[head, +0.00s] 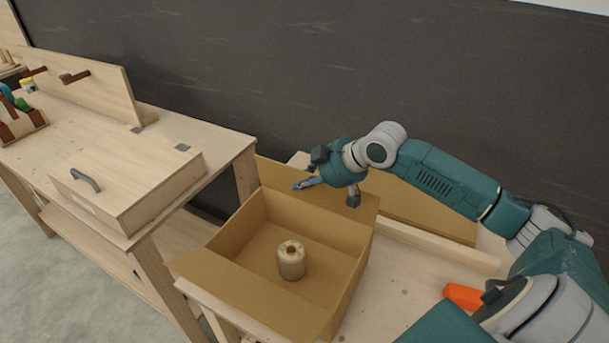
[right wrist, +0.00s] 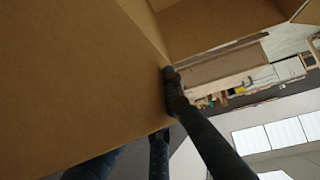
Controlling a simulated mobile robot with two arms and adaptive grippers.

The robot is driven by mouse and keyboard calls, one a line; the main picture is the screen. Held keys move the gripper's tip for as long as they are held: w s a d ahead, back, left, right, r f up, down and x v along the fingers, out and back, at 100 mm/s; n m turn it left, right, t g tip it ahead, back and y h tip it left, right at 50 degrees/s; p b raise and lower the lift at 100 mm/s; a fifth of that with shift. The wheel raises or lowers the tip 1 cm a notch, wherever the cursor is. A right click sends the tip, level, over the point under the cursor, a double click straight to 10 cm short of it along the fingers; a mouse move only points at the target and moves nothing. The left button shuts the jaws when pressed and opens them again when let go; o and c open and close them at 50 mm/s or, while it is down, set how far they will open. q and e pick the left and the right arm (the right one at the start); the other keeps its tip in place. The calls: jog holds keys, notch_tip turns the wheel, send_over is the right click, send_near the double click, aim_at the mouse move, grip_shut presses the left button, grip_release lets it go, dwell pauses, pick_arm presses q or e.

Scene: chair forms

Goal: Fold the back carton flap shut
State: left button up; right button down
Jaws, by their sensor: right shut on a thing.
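The open brown carton (head: 345,283) stands on the light wooden bench, and its back flap (head: 275,174) rises at the far side, leaning outward. My right gripper (head: 326,190) is at the top edge of this flap, shut on it. In the right wrist view the brown board (right wrist: 75,80) fills the left side. One dark finger (right wrist: 172,90) shows on its near face, and other finger parts pass behind its lower edge. A front flap (head: 225,285) hangs outward. My left gripper is not in view.
A beige roll (head: 291,262) stands inside the carton. A brown panel (head: 430,212) lies behind my right arm. A wooden box with a handle (head: 130,185) is on the workbench at left. A dark wall (head: 300,70) rises behind.

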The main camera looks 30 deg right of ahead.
jog(key=shift+s+a+h, duration=0.1)
jog(key=shift+a+h, duration=0.15)
jog(key=shift+h, duration=0.05)
dwell(0.4)
jog(key=c, duration=1.9)
grip_release()
jog(key=shift+o, duration=0.2)
jog(key=v, duration=1.2)
jog(key=shift+s+f, duration=0.2)
jog(key=shift+c, duration=0.3)
